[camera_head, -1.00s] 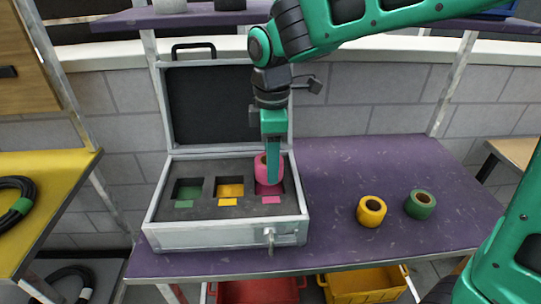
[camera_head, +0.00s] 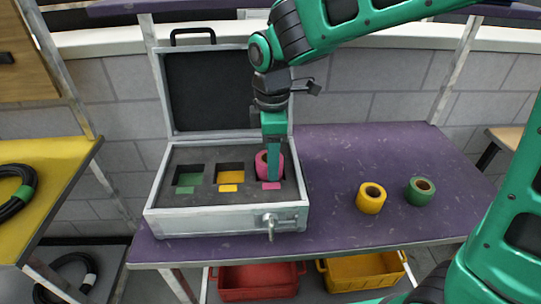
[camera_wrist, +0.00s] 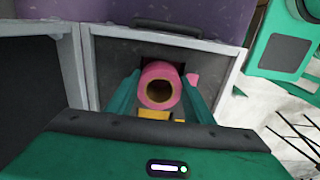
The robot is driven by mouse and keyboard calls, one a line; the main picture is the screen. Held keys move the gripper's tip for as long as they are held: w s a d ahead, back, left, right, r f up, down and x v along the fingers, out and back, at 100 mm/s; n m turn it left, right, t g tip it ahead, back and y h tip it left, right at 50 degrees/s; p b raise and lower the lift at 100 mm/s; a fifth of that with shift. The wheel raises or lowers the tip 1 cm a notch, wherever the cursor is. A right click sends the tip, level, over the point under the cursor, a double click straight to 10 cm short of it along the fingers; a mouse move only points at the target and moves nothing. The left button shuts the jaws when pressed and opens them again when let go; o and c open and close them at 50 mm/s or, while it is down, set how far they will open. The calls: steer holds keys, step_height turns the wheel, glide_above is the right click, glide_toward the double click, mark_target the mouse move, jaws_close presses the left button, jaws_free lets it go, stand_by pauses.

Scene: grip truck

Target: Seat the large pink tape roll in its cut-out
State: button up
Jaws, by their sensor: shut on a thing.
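The large pink tape roll (camera_head: 262,163) is at the right cut-out of the open case, above the pink label (camera_head: 271,186). My gripper (camera_head: 273,170) points down and is shut on the pink roll; in the wrist view its fingers stand on both sides of the roll (camera_wrist: 159,86). The roll looks sunk partly into the pink cut-out in the head view. Its lower part is hidden, so I cannot tell whether it touches the bottom. The case's foam (camera_head: 200,209) also has a green cut-out (camera_head: 190,176) and a yellow cut-out (camera_head: 230,173), both empty.
A yellow roll (camera_head: 371,198) and a green roll (camera_head: 420,191) stand on the purple table (camera_head: 330,222) right of the case. The raised lid (camera_head: 211,92) stands behind the foam. The case's front wall (camera_head: 200,222) carries a latch. The table between case and rolls is clear.

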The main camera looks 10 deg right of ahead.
steer(key=o, duration=1.2)
